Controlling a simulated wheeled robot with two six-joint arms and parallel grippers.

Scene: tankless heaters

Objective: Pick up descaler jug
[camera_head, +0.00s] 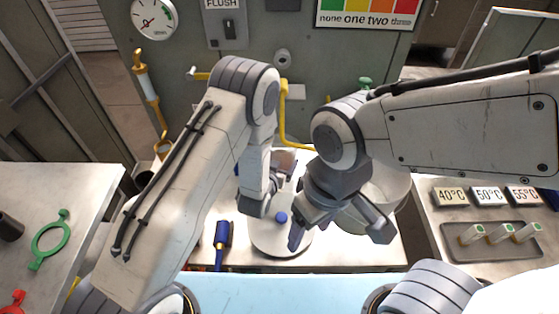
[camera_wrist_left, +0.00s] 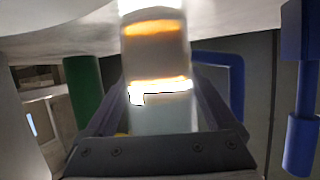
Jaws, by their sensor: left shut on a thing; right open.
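My left gripper (camera_head: 265,193) is low over the middle bench, partly hidden by its own arm. In the left wrist view it (camera_wrist_left: 158,112) is shut on a pale, glossy vessel (camera_wrist_left: 158,60) with a brown band and bright glare. I cannot tell from its look whether this is the descaler jug. A brownish thing (camera_head: 284,161) shows just behind the left gripper in the head view. My right gripper (camera_head: 340,226) is open and empty, fingers spread and pointing down, to the right of the left one. No other clear jug shows.
A round white disc (camera_head: 278,243) with a blue knob lies below the grippers. A white bucket (camera_head: 388,188) stands behind the right gripper. A blue-handled brush (camera_head: 222,240) lies to the left. The right bench holds temperature signs (camera_head: 489,196) and a tray (camera_head: 460,252). A yellow pipe (camera_head: 283,115) rises behind.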

